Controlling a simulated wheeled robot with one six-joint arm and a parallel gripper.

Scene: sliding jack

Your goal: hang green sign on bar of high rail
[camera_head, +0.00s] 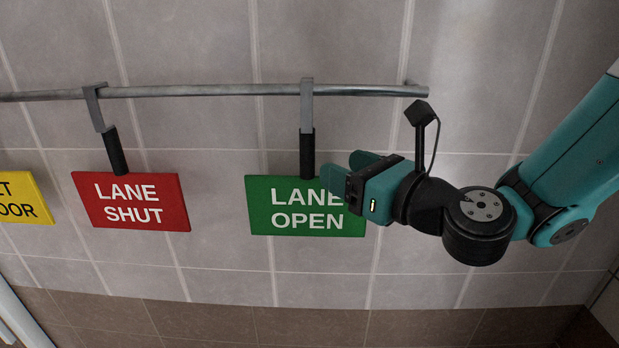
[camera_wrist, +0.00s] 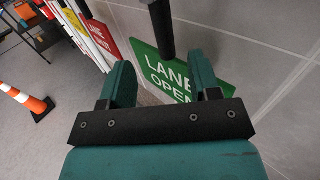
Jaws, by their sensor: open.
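The green "LANE OPEN" sign (camera_head: 285,222) hangs below the grey rail bar (camera_head: 220,90) by a hook (camera_head: 307,100) with a black grip (camera_head: 307,153). The hook sits over the bar near its right end. My gripper (camera_head: 355,172) is just right of the black grip and partly covers the sign's right edge. In the wrist view, the sign (camera_wrist: 158,72) and its black grip (camera_wrist: 162,28) lie ahead of the two teal fingers, which stand apart with nothing between them. I cannot tell whether a finger touches the sign.
A red "LANE SHUT" sign (camera_head: 132,203) hangs from the same bar to the left, and a yellow sign (camera_head: 25,203) is at the far left. A tiled wall lies behind. An orange cone (camera_wrist: 28,101) stands on the floor in the wrist view.

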